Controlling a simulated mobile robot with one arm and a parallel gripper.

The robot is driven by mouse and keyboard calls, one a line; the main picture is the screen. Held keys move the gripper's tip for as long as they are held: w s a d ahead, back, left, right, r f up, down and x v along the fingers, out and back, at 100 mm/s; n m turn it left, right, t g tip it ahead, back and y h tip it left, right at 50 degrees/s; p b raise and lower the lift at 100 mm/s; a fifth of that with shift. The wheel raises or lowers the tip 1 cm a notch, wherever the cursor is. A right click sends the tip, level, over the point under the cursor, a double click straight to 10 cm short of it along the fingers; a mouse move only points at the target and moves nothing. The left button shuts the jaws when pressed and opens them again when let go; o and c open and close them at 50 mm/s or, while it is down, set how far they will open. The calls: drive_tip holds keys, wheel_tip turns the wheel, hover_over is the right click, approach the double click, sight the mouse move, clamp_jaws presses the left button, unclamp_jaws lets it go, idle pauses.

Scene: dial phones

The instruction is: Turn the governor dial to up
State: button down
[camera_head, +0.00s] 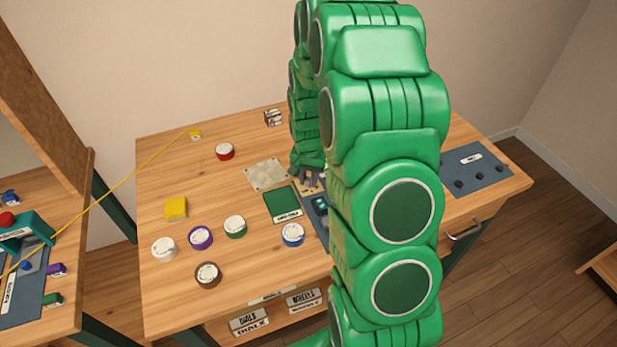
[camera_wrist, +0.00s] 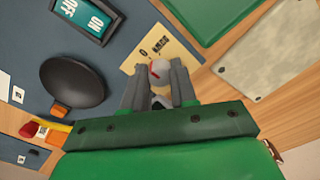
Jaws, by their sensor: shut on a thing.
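A small grey dial (camera_wrist: 159,71) with a red pointer mark shows in the wrist view, on a cream plate (camera_wrist: 172,43) with dark lettering that is hard to read. I take it to be the governor dial. My gripper (camera_wrist: 160,82) is shut on it, one grey finger on each side. The red mark points toward the upper left in the wrist view. In the head view my gripper (camera_head: 311,179) is low over the table, and my arm hides most of the panel there.
Beside the dial are a large black knob (camera_wrist: 72,82) and an OFF/ON rocker switch (camera_wrist: 87,17). A green plate (camera_head: 282,205) and a speckled plate (camera_head: 267,174) lie left of my gripper. Several loose round dials, including a blue-rimmed one (camera_head: 292,235), stand on the wooden table.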

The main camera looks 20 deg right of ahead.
sight(309, 180)
drive_tip(key=n, duration=0.4)
drive_tip(key=shift+n, duration=2.1)
drive_tip(key=c, duration=0.9)
unclamp_jaws()
drive_tip(key=shift+r, duration=0.15)
wheel_tip(309, 180, up, 7)
drive_tip(key=shift+r, duration=0.25)
